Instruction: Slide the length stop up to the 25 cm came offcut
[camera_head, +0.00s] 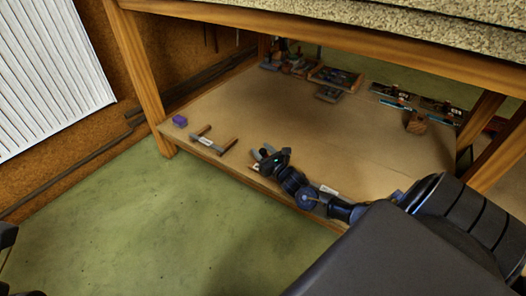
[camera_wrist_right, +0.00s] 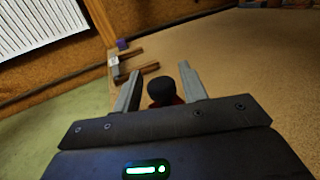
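My right gripper (camera_head: 262,153) reaches over the front edge of the low shelf. In the right wrist view its two fingers (camera_wrist_right: 160,68) stand apart. A dark round knob on a red base (camera_wrist_right: 162,92) shows between them, with a gap visible on each side. I cannot tell whether this knob belongs to the length stop. In the head view the gripper hides most of what lies there. I cannot make out the 25 cm came offcut for certain. Only dark parts of my left arm show at the left edge; its gripper is not seen.
A tool with two wooden handles (camera_head: 214,145) and a purple block (camera_head: 180,121) lie left of my right gripper on the shelf (camera_head: 240,112). Tool trays (camera_head: 335,78) and a wooden block (camera_head: 416,123) stand farther back. Table legs (camera_head: 142,75) and the top frame the space.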

